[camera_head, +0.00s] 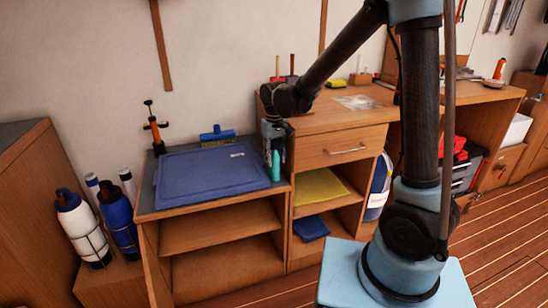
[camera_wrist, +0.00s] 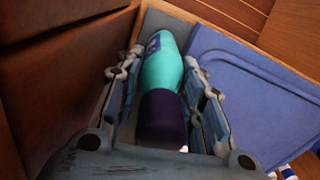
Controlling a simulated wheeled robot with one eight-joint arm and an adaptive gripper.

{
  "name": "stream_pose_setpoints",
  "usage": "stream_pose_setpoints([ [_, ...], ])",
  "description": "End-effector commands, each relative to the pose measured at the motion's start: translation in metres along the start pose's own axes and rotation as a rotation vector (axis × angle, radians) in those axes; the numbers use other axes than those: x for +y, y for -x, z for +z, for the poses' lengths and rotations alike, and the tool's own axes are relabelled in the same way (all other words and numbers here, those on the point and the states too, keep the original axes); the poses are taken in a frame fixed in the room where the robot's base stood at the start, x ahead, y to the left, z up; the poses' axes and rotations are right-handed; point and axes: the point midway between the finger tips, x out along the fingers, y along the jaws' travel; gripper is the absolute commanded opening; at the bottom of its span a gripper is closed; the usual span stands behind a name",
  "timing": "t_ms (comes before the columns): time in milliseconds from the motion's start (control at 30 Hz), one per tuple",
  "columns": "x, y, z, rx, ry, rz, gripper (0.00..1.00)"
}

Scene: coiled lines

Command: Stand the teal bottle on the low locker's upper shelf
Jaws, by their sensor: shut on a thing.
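The teal bottle (camera_head: 276,166) is in my gripper (camera_head: 275,146), near the right end of the low locker's top. In the wrist view the bottle (camera_wrist: 162,68) lies between the two fingers, its dark purple cap (camera_wrist: 161,118) towards the camera. My gripper (camera_wrist: 163,90) is shut on it. Whether the bottle's base touches anything cannot be told. The low locker (camera_head: 146,250) has an open front. Its upper shelf (camera_head: 222,228) is bare where it shows, under the locker's top.
White and blue bottles (camera_head: 82,227) stand left. A yellow cloth (camera_head: 319,187) lies in the right-hand bay, a blue cloth (camera_head: 311,228) below.

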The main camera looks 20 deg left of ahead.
Motion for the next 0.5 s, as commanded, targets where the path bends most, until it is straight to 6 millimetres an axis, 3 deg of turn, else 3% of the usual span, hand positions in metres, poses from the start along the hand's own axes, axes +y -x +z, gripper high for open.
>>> stream_pose_setpoints([
  [300, -0.0002, -0.0022, -0.0002, 0.000, 0.000, 0.000, 0.03],
  [333, -0.0001, -0.0019, -0.0002, 0.000, 0.000, 0.000, 0.42],
  [500, -0.0004, -0.0017, -0.0002, 0.000, 0.001, 0.000, 0.43],
])
